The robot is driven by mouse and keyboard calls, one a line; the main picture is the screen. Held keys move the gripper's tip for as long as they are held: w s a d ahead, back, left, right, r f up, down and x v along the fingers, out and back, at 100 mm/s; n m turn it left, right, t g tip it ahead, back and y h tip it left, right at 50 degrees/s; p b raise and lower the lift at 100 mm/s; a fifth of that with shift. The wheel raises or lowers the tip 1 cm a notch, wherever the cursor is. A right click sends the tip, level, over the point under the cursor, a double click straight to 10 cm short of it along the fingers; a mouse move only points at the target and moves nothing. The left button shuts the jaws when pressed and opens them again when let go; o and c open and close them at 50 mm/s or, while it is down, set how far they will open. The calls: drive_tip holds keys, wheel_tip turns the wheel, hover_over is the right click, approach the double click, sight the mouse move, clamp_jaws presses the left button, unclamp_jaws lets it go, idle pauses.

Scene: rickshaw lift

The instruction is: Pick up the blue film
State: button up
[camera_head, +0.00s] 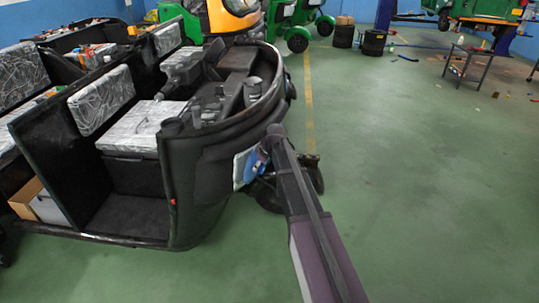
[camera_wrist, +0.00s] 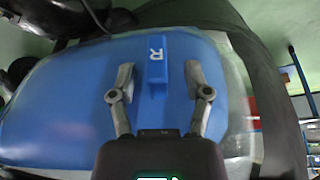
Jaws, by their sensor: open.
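The blue film (camera_wrist: 62,100) fills most of the wrist view as a smooth blue sheet with a pale, clear border around it. A raised blue tab (camera_wrist: 156,78) marked with a white letter R stands out from it. My gripper (camera_wrist: 159,72) is open, with one finger on each side of the tab and a gap on both sides. In the head view the film (camera_head: 243,167) shows only partly, on the dark front of the rickshaw (camera_head: 205,185); my arm hides the rest and my gripper.
The rickshaw body stands open on the left, with wrapped seats (camera_head: 130,137). Green floor (camera_head: 420,180) is clear to the right. A small metal table (camera_head: 468,62) and tyres (camera_head: 373,42) stand farther back.

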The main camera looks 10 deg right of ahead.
drive_tip(key=shift+c, duration=0.2)
clamp_jaws()
idle(0.3)
drive_tip(key=shift+s+d+r+p, duration=0.25)
drive_tip(key=shift+s+r+p, duration=0.1)
drive_tip(key=shift+r+p, duration=0.2)
drive_tip(key=s+d+r+p, duration=0.7)
drive_tip(key=s+d, duration=0.1)
drive_tip(key=s, duration=0.2)
drive_tip(key=shift+d, duration=0.2)
drive_tip(key=p+v, duration=0.6)
drive_tip(key=v, duration=0.1)
idle(1.0)
